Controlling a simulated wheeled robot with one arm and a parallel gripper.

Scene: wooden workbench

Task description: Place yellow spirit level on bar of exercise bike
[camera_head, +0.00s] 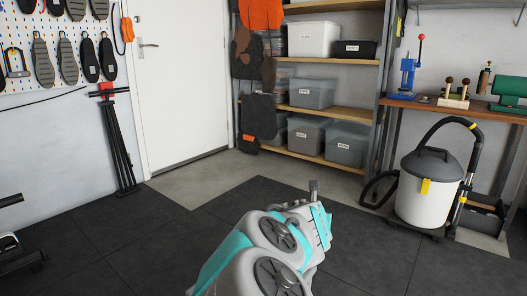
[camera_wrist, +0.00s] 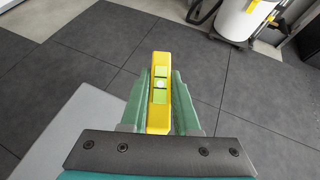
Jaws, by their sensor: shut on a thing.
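The yellow spirit level (camera_wrist: 159,64) is in the wrist view, held lengthwise between the two green fingers of my gripper (camera_wrist: 160,95). Its far end sticks out past the fingertips, and a light green vial window shows in its middle. My gripper is shut on it, above the dark floor. In the head view my arm reaches forward at the bottom centre, and the spirit level cannot be made out there. No exercise bike is clearly in view. A dark piece of equipment (camera_head: 14,250) is cut off at the left edge, and I cannot tell whether it is the bike.
A white and grey vacuum cleaner (camera_head: 429,190) with a black hose stands at the right, by a workbench (camera_head: 455,107). Shelves with bins (camera_head: 311,94) stand at the back. A folded black stand (camera_head: 119,145) leans by the white door (camera_head: 182,75). The dark tile floor (camera_head: 110,240) is largely free.

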